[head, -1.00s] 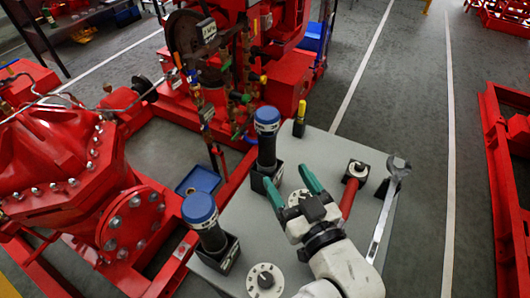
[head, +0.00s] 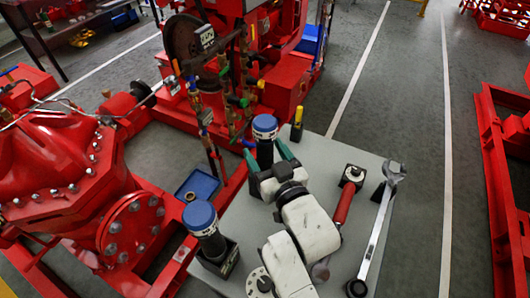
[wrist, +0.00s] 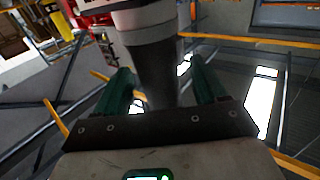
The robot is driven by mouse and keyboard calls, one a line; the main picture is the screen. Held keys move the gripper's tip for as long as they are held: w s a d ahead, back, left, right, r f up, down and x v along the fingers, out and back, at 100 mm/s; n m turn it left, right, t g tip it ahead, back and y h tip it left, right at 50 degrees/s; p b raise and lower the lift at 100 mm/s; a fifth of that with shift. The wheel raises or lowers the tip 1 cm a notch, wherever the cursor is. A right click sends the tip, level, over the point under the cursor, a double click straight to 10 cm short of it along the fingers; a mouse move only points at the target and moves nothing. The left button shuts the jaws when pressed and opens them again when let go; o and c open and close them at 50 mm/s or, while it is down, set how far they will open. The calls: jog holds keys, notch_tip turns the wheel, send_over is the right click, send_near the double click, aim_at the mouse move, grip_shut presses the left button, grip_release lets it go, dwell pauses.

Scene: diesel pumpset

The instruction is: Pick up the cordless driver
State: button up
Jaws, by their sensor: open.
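Two dark upright cylinders with blue caps stand in black square holders on the grey table (head: 318,160). I take them to be driver-like tools, but cannot tell for sure which is the cordless driver. The far one (head: 265,128) is at the table's far left edge; the near one (head: 200,218) is at the left. My gripper (head: 266,153) is open, its green fingers on either side of the far cylinder's body below the cap. In the wrist view the dark cylinder (wrist: 152,62) stands between the fingers. Contact cannot be told. My gripper hides its holder.
A red-handled tool (head: 343,205), a large wrench (head: 378,235) and a yellow-handled tool (head: 297,118) stand or lie on the table. The red pumpset (head: 65,190) is close on the left. Open floor (head: 415,150) lies to the right.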

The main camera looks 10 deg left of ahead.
jog(key=shift+w+a, duration=0.2)
jog(key=shift+w, duration=0.05)
grip_shut()
jog(key=shift+r, duration=0.1)
dwell(0.5)
